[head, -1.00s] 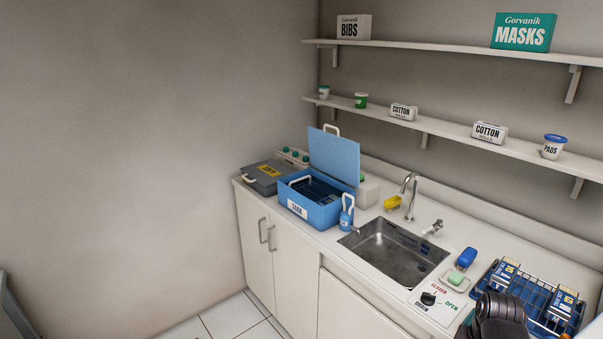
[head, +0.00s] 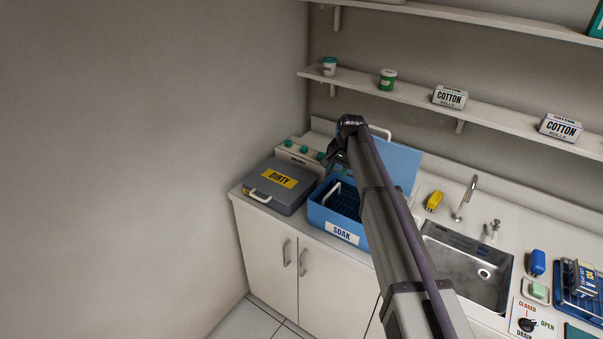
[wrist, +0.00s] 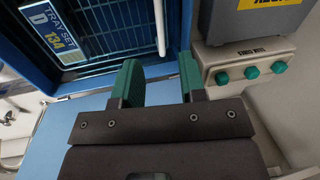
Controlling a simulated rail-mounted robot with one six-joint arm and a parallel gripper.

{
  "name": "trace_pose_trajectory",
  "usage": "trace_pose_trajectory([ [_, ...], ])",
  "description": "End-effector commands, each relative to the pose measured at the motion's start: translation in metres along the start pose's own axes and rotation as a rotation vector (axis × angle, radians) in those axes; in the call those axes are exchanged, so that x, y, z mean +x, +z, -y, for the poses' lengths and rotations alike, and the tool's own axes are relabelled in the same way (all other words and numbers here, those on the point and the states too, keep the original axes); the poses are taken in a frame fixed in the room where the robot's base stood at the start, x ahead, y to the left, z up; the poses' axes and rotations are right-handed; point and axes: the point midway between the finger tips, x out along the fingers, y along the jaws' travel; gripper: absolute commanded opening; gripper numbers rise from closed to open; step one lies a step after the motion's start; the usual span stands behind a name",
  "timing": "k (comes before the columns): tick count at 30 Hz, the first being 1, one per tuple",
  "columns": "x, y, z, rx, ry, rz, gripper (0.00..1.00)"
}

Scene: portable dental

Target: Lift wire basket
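The blue box marked SOAK (head: 346,234) stands open on the counter, its lid (head: 397,167) raised behind it. A dark wire basket (head: 345,203) sits inside; my arm hides its right part. In the wrist view the basket (wrist: 105,48) shows as blue bars, with a case labelled TRAY SET D 134 (wrist: 55,33) on it. A white bar handle (wrist: 160,25) shows at the box's side. My gripper (wrist: 160,75) has its green fingers apart and nothing between them. It is above the box's back edge, by the lid; in the head view my gripper (head: 340,165) is partly hidden.
A grey case marked DIRTY (head: 278,184) stands left of the box. A control unit with green knobs (wrist: 246,72) is close behind it. The sink (head: 467,265) and a yellow item (head: 435,201) are to the right. A shelf (head: 420,110) runs above.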

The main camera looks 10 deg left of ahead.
Motion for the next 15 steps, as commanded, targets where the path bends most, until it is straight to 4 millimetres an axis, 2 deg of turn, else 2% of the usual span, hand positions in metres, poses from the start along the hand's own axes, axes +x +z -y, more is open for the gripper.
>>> trace_pose_trajectory([
  [3, 0.0, -0.002, 0.002, 0.079, -0.011, -0.004, 0.38],
  [8, 0.002, -0.002, 0.001, 0.099, -0.011, -0.005, 0.38],
  [11, 0.012, -0.002, 0.001, 0.097, -0.011, -0.005, 0.38],
  [15, 0.039, -0.002, 0.0, 0.096, -0.011, -0.005, 0.38],
])
